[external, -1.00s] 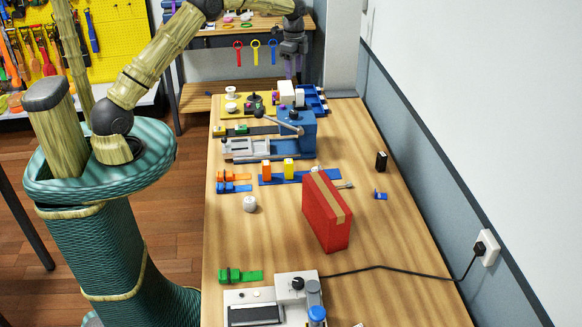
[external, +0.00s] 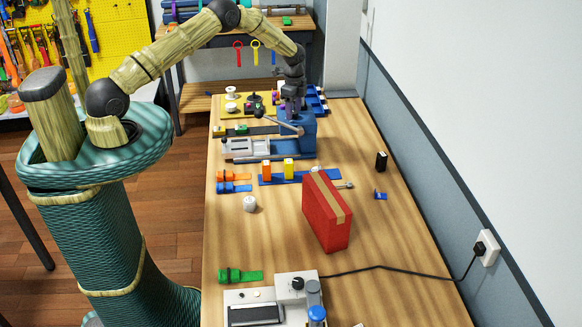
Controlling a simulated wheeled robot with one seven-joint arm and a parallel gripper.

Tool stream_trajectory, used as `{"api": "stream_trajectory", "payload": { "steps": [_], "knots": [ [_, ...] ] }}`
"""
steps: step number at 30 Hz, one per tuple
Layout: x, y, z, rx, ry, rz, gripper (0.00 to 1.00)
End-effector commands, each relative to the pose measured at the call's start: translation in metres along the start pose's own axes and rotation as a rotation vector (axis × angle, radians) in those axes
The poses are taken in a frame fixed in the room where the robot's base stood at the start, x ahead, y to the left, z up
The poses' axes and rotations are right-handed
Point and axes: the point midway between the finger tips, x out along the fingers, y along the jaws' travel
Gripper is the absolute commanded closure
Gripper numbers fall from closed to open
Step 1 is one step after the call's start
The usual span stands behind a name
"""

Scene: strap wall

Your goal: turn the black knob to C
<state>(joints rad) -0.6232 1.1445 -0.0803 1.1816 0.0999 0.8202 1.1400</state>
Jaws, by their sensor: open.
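A black knob (external: 297,284) sits on top of the white device (external: 283,281) at the near end of the bench. Its letter marks are too small to read. Another dark round knob-like part (external: 255,97) is on the yellow board (external: 232,113) at the far end. My gripper (external: 292,110) is open and points down at the far end, over or just behind the blue press machine (external: 308,135). It is far from the near knob and to the right of the far one. Its fingertips are small, and I cannot tell whether they touch anything.
A red box (external: 325,215) stands mid-bench between my gripper and the white device. A black cable (external: 385,267) runs from the device to the wall socket (external: 487,247). Orange and yellow blocks (external: 278,170) stand on a blue strip. The bench's right side is mostly clear.

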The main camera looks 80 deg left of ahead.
Motion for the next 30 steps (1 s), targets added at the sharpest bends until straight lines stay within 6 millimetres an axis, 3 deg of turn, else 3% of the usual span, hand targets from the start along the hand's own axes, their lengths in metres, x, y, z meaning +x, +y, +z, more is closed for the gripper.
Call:
{"api": "stream_trajectory", "payload": {
  "steps": [9, 16, 30],
  "knots": [
    [0.0029, -0.0004, -0.0001, 0.0, 0.0, -0.001, 0.5],
    [0.0025, -0.0005, 0.0, 0.0, 0.001, -0.001, 0.92],
    [0.0044, -0.0007, 0.0003, -0.074, 0.0, -0.002, 0.92]
  ]
}}
